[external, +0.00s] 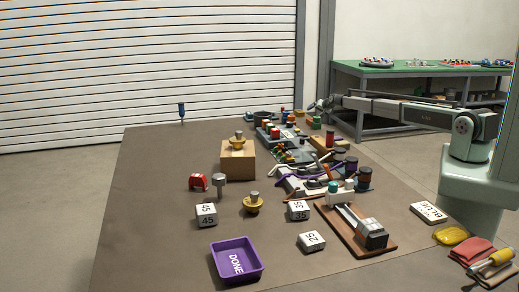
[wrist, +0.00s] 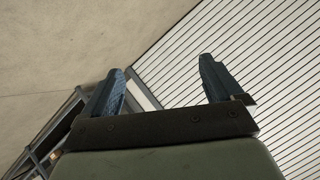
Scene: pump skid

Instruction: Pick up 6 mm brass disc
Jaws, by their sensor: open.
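Two brass-coloured round pieces with grey knobs show in the external view. One brass piece (external: 253,204) stands on the table near the white blocks. The other brass piece (external: 238,143) sits on top of a cardboard box (external: 238,164). I cannot tell from the frames which one is the 6 mm disc. My gripper (wrist: 163,82) is open and empty in the wrist view, facing the slatted shutter and wall. In the external view its end (external: 318,106) is small, at the far right side of the table, well away from both brass pieces.
The brown table (external: 150,215) has free room along its left side. A purple DONE tray (external: 236,260), numbered white blocks (external: 206,215), a grey knobbed post (external: 219,184) and a red part (external: 198,182) stand in front. Fixtures and a vise (external: 372,234) crowd the right side.

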